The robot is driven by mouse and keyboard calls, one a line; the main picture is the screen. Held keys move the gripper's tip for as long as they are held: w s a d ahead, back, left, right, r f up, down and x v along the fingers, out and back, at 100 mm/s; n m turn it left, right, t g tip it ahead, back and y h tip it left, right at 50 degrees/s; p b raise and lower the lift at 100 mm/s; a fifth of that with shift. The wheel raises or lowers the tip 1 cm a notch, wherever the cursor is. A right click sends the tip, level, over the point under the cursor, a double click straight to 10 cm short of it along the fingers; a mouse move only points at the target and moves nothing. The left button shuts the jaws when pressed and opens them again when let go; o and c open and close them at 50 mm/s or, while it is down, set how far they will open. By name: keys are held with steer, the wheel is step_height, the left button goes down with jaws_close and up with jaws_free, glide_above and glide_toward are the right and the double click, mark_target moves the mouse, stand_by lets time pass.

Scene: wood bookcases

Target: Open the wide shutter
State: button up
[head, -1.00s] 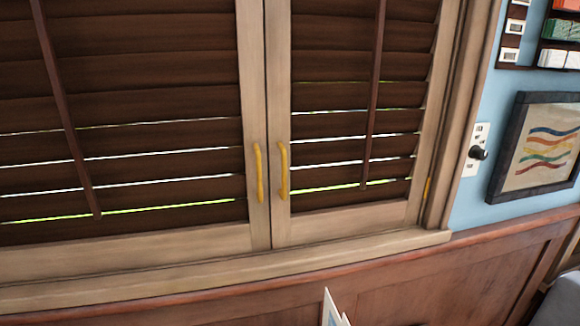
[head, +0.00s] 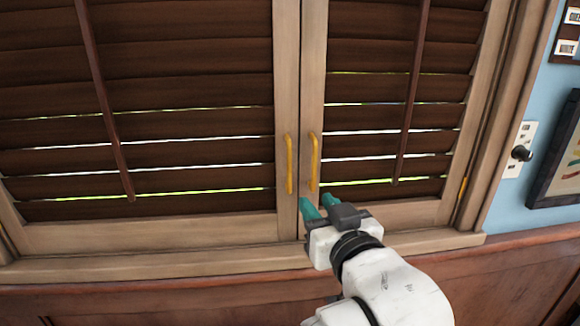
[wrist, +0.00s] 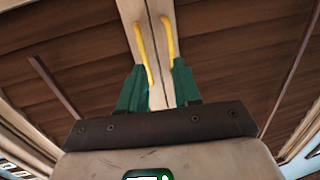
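The wide shutter (head: 180,85) is the left of two brown louvred panels in light wood frames. It is shut, its edge meeting the narrower right shutter (head: 375,85). Its yellow upright handle (head: 289,164) is by the seam, beside the narrow shutter's yellow handle (head: 314,160). My gripper (head: 318,203) is open and empty, its teal fingers pointing toward the seam just below the handles in the head view. In the wrist view my gripper (wrist: 158,80) has its fingers spread, with both handles seen beyond and between them. I cannot tell how far the fingertips are from the handles.
A light wood sill (head: 150,264) runs below the shutters, with reddish wood panelling (head: 200,300) under it. At the right are a wall plate with a black knob (head: 521,153) and a dark-framed picture (head: 562,160).

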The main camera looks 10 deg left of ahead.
mark_target(290, 169)
steer(key=shift+y, duration=0.3)
steer(key=w+a, duration=0.2)
steer(key=w, duration=0.1)
steer(key=w+a+r+p, duration=0.1)
steer(key=w+a, duration=0.1)
steer(key=w, duration=0.1)
steer(key=w+a+r, duration=0.1)
steer(key=w+a, duration=0.1)
steer(key=w, duration=0.1)
steer(key=shift+w+a+r+p, duration=0.15)
steer(key=shift+w+a+p, duration=0.15)
steer(key=shift+a, duration=0.05)
steer(key=shift+c, duration=0.2)
jaws_close()
